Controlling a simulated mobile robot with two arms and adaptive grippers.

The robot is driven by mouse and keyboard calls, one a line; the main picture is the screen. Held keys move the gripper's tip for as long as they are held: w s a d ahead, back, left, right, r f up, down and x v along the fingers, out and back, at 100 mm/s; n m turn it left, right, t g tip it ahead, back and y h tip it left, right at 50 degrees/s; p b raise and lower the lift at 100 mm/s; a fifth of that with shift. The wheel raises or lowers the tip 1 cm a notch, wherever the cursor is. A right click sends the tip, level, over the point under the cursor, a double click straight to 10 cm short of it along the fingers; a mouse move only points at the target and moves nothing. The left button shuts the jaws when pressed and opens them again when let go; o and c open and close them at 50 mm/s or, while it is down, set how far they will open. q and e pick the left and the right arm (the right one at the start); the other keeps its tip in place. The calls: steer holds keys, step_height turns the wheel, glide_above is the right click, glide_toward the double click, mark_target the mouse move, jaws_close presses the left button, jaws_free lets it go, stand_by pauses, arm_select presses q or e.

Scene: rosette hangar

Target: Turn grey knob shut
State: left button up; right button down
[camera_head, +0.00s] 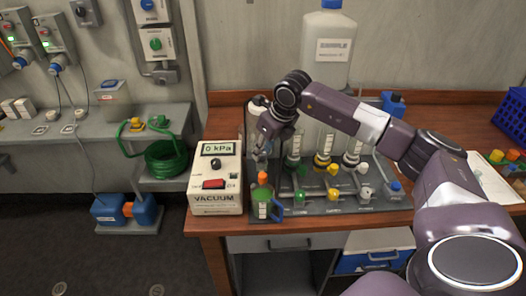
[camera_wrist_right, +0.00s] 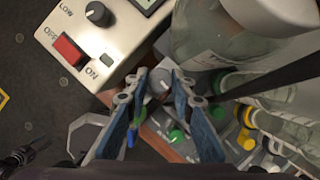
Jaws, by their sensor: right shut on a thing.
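The grey knob (camera_wrist_right: 160,82) shows between the fingertips of my right gripper in the right wrist view, with a pale mark on its face. My right gripper (camera_wrist_right: 160,88) is shut on it, one blue-padded finger on each side. In the head view my right gripper (camera_head: 262,150) reaches down at the left end of the bottle rack, and its fingers and wrist hide the knob there. The other knobs stand to the right, a green one (camera_head: 294,162) and a yellow one (camera_head: 322,160). My left gripper is not in view.
A vacuum box (camera_head: 217,178) reading 0 kPa stands close left of the rack. A large white canister (camera_head: 328,45) is behind. A blue crate (camera_head: 514,115) sits at the right.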

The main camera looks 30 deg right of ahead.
steer(key=m+h+b, duration=0.1)
steer(key=m, duration=0.1)
steer(key=m+h+b, duration=0.1)
steer(key=m+b, duration=0.1)
steer(key=m, duration=0.1)
steer(key=shift+w+a, duration=0.1)
steer(key=shift+a, duration=0.1)
steer(key=m+h+b, duration=0.1)
steer(key=m, duration=0.1)
steer(key=m+g+b, duration=0.1)
steer(key=m, duration=0.2)
steer(key=shift+w+a+h+b, duration=0.1)
steer(key=shift+h+b, duration=0.3)
steer(key=m+g+h+b, duration=0.1)
steer(key=m, duration=0.3)
steer(key=shift+r, duration=0.1)
steer(key=shift+w+m+g, duration=0.15)
steer(key=shift+m+g, duration=0.45)
steer(key=shift+m, duration=1)
steer(key=c, duration=1.7)
jaws_free()
steer(key=shift+o, duration=0.2)
steer(key=shift+a, duration=0.1)
